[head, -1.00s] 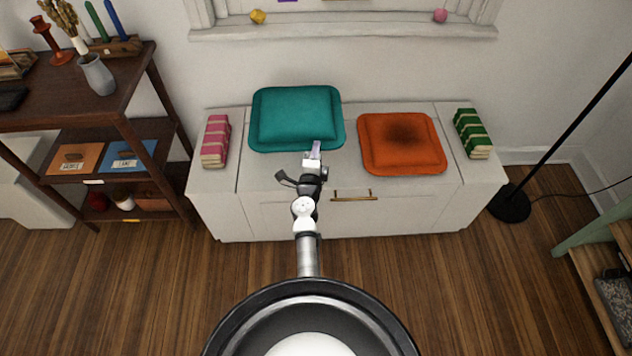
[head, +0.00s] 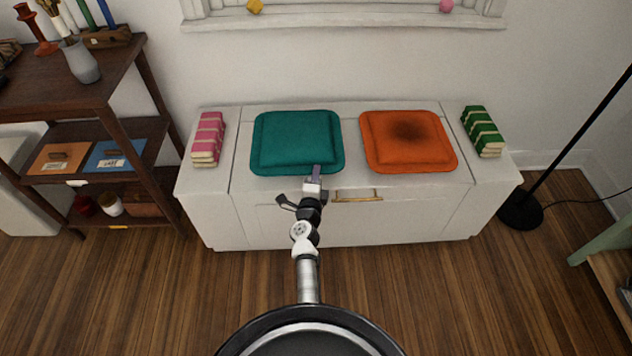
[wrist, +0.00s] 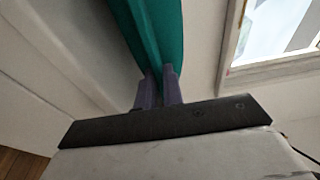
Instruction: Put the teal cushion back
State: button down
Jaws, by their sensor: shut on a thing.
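The teal cushion (head: 297,138) is a square pad with a flat border, on or just above the left half of the white bench top (head: 242,166); I cannot tell if it fully rests there. My gripper (head: 315,173) is shut on its front edge, near the front right corner. In the wrist view the teal cushion (wrist: 158,30) runs away from between the two fingers of my gripper (wrist: 159,88). The cushion's underside is hidden.
An orange cushion (head: 408,142) with a dark centre lies to the right, a narrow gap away. A pink striped stack (head: 208,139) and a green striped stack (head: 482,131) stand at the bench's ends. A brown handle (head: 357,195) is on the front. A shelf (head: 128,130) stands left, a lamp base (head: 520,209) right.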

jog(key=shift+f, duration=0.3)
jog(key=shift+f, duration=0.15)
jog(key=c, duration=1.5)
grip_release()
jog(key=shift+f, duration=0.1)
jog(key=shift+r, duration=0.25)
jog(key=s, duration=0.4)
jog(key=s+a+p, duration=0.1)
jog(key=s, duration=0.3)
jog(key=s+a+p, duration=0.1)
jog(key=s, duration=0.3)
jog(key=shift+a+f, duration=0.1)
jog(key=shift+a, duration=0.05)
jog(key=shift+w, duration=0.1)
